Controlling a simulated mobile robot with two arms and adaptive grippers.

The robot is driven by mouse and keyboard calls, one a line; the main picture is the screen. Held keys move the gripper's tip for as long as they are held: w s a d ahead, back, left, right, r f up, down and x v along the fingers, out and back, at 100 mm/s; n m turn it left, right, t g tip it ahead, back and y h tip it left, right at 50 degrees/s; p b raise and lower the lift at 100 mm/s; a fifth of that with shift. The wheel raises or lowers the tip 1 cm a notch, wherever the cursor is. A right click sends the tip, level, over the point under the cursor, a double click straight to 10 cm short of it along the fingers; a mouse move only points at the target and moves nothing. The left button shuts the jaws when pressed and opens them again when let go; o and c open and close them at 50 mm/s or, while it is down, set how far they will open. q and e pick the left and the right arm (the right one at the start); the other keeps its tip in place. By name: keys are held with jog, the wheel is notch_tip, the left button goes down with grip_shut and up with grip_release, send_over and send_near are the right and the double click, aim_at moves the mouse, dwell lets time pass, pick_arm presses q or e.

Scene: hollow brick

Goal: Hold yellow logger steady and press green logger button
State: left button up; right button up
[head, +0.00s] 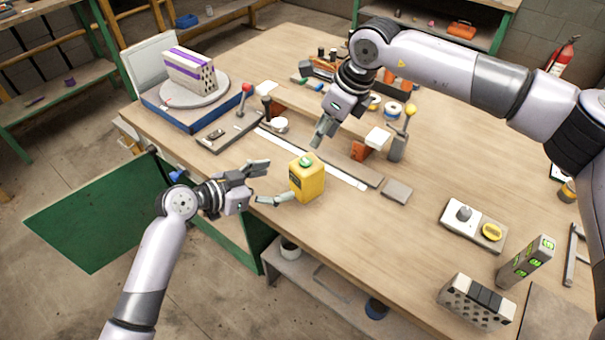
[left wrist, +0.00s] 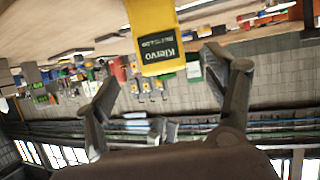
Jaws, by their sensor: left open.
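The yellow logger (head: 307,181) stands upright near the front edge of the workbench, with a round green button (head: 305,160) on top. My left gripper (head: 274,183) is open just left of the logger, its fingers pointing toward it; they appear apart from it. The left wrist view, upside down, shows the logger's dark label (left wrist: 158,48) ahead between the spread fingers (left wrist: 162,70). The button is not visible there. My right gripper (head: 319,137) hangs above and behind the logger, tilted down, its fingers close together and empty, clear of the button.
A small grey plate (head: 397,190) lies to the right. A hollow brick (head: 189,71) sits on a turntable at the back left. The bench front centre is clear.

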aim_at(307, 174)
pick_arm(q)
jog(key=x, duration=1)
jog(key=shift+w+d+f, duration=0.2)
jog(key=shift+d, duration=0.05)
jog(key=c, duration=1.5)
pick_arm(e)
grip_shut()
dwell(0.7)
